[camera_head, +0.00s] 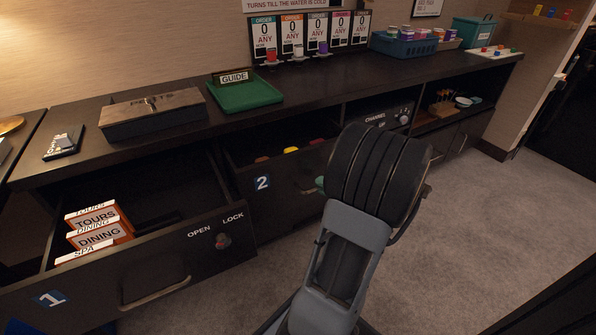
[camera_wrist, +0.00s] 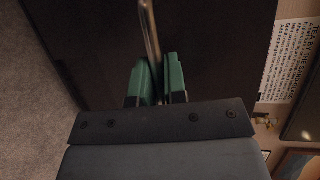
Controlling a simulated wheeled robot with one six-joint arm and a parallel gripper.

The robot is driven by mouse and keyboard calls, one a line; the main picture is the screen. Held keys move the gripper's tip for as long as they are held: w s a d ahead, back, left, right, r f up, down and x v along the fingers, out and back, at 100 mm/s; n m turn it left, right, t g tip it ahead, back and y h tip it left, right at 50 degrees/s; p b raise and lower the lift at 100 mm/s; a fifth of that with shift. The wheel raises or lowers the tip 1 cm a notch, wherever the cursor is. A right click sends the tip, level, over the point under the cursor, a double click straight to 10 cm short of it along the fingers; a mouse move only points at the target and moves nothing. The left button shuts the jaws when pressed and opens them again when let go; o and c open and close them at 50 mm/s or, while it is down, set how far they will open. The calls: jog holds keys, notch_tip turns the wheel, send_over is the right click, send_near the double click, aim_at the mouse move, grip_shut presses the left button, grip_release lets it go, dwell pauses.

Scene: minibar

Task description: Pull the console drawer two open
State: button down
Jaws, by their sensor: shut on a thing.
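Drawer two (camera_head: 285,185) of the dark console carries a blue "2" label and stands partly open, with red and yellow items showing inside. In the wrist view the dark drawer front (camera_wrist: 215,50) fills the middle. Its metal bar handle (camera_wrist: 149,32) runs down between the green fingers of my gripper (camera_wrist: 158,72), which is shut on it. In the head view my arm covers most of the handle and the right part of the drawer; only a bit of green finger shows.
A green tray (camera_head: 243,95) and a dark box (camera_head: 152,113) sit on the console top. Carpet (camera_head: 480,220) to the right is clear.

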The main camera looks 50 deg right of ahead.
jog(key=s+a, duration=0.2)
jog(key=s, duration=0.7)
jog(key=shift+s+a, duration=0.25)
jog(key=shift+a, duration=0.15)
jog(key=c, duration=1.2)
grip_release()
jog(key=shift+s+d+r+p, duration=0.35)
jog(key=shift+s+p, duration=0.3)
jog(key=shift+s, duration=1.6)
jog(key=shift+s+d+r+p, duration=0.15)
jog(key=shift+s+r+p, duration=0.45)
jog(key=shift+s, duration=1.65)
jog(key=shift+s+d+r+p, duration=0.3)
jog(key=shift+s+p, duration=0.45)
jog(key=shift+s, duration=1.5)
